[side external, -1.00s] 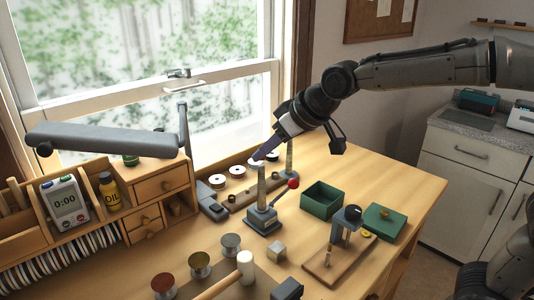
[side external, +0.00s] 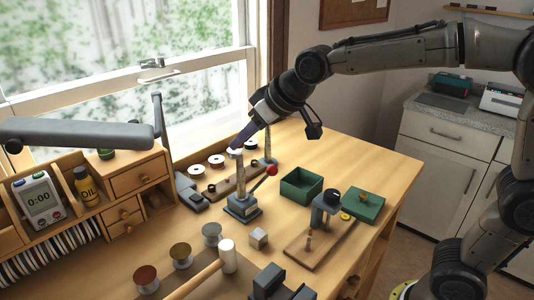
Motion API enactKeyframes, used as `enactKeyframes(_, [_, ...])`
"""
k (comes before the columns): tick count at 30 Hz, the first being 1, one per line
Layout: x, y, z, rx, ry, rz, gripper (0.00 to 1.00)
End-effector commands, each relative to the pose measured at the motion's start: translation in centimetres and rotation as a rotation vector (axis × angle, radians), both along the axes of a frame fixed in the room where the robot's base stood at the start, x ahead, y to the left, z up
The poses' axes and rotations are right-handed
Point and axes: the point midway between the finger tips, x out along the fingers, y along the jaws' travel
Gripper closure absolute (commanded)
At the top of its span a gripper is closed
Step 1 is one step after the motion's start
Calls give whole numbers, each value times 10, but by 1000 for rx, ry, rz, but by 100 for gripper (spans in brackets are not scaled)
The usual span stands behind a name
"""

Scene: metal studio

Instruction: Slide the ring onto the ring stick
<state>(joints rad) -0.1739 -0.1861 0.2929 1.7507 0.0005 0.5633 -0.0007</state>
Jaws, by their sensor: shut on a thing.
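The ring stick (side external: 240,186) is a pale tapered post standing upright on a square grey base, with a red-knobbed lever beside it. My gripper (side external: 238,148) comes down at a slant from the upper right, its fingertips right at the top of the stick. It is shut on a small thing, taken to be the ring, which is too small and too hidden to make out. A pale spool lies behind the fingertips in the picture. I cannot tell whether the ring is around the stick's tip or just above it.
A green open box (side external: 301,184), a grey clamp on a board (side external: 325,205) and a small metal cube (side external: 258,238) are nearby. A hammer (side external: 228,256) lies in front.

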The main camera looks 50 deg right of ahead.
Motion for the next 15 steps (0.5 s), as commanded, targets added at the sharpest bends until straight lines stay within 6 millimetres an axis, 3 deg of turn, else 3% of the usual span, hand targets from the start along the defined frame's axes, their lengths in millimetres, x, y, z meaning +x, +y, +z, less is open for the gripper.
enactKeyframes(10, [-2, 0, -1, 1, 0, 45, 100])
enactKeyframes(15, [2, 7, 11, 2, -2, 141, 100])
